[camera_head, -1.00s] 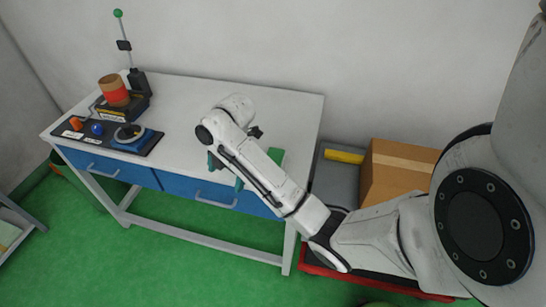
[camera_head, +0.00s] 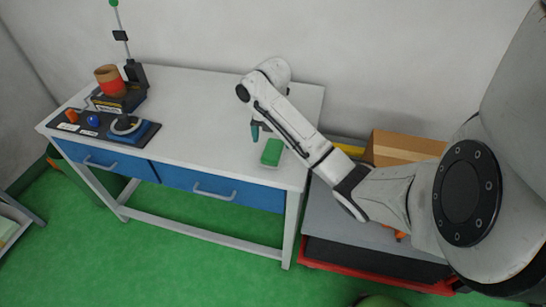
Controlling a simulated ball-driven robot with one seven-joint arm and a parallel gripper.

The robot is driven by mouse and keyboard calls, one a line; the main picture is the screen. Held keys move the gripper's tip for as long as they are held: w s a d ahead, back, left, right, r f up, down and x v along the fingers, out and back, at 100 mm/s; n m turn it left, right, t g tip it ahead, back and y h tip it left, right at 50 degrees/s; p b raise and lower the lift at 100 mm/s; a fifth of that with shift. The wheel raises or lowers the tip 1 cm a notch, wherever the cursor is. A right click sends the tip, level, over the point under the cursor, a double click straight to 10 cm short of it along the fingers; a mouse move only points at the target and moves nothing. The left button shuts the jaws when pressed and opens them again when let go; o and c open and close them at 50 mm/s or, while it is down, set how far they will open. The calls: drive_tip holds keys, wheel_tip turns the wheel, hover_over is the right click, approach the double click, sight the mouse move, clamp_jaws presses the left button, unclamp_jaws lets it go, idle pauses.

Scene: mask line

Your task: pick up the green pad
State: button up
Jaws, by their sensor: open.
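The green pad (camera_head: 271,151) lies on the white table top near its right front part, just left of my arm. It looks like a small green block with a paler lower edge. My gripper (camera_head: 255,132) is open, with teal fingertips pointing down, a little behind and left of the pad. It appears apart from the pad. Part of my gripper is hidden behind my arm.
The white table (camera_head: 200,110) has blue drawers. At its left stand a black tray (camera_head: 88,124) with small parts, an orange-and-brown roll (camera_head: 109,80) and a blue-based round item (camera_head: 127,127). A cardboard box (camera_head: 405,146) stands to the right. The table's middle is clear.

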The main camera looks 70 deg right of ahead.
sight(273, 149)
wheel_tip(273, 149, down, 2)
drive_tip(key=shift+f+b, duration=0.15)
drive_tip(key=shift+b, duration=0.8)
drive_tip(key=shift+s+d+f+p, duration=0.1)
drive_tip(key=shift+s+f+p, duration=0.05)
drive_tip(key=shift+f+p, duration=0.25)
drive_tip(key=shift+f, duration=1.15)
drive_tip(key=shift+c, duration=0.4)
drive_tip(key=c, duration=1)
